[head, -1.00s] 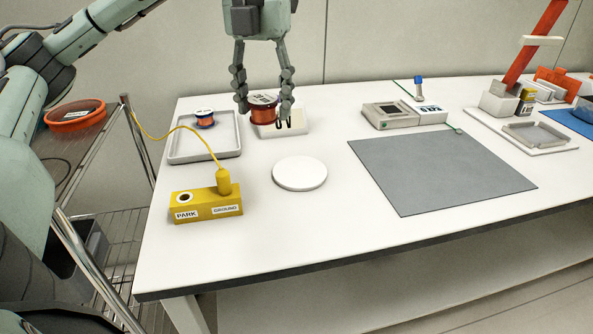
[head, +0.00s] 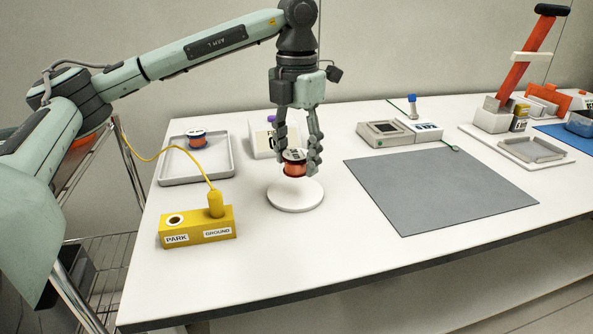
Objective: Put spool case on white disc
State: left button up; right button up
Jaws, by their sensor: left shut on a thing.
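The spool case (head: 294,168), a red-orange spool with a pale labelled top, is held between the fingers of my left gripper (head: 297,158). It is upright over the far part of the white disc (head: 296,197). Whether its underside touches the disc is hard to tell; it looks slightly above it. The white disc lies flat on the table, with its far edge partly hidden behind the spool. My right gripper is not in view.
A grey tray (head: 224,176) with another small spool (head: 196,139) stands at the left. A yellow block (head: 197,228) with a cable stands near the disc. A white holder (head: 260,145) is just behind the gripper. A grey mat (head: 435,187) lies to the right.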

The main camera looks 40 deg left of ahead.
aim_at(296, 173)
pick_arm(q)
notch_tip(296, 173, down, 4)
jog(key=shift+a+r, duration=0.1)
jog(key=shift+r, duration=0.15)
jog(key=shift+f, duration=0.15)
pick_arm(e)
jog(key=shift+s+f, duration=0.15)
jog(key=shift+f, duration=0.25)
pick_arm(q)
jog(key=shift+f, duration=0.15)
jog(key=o, duration=1.2)
jog(key=shift+c, duration=0.2)
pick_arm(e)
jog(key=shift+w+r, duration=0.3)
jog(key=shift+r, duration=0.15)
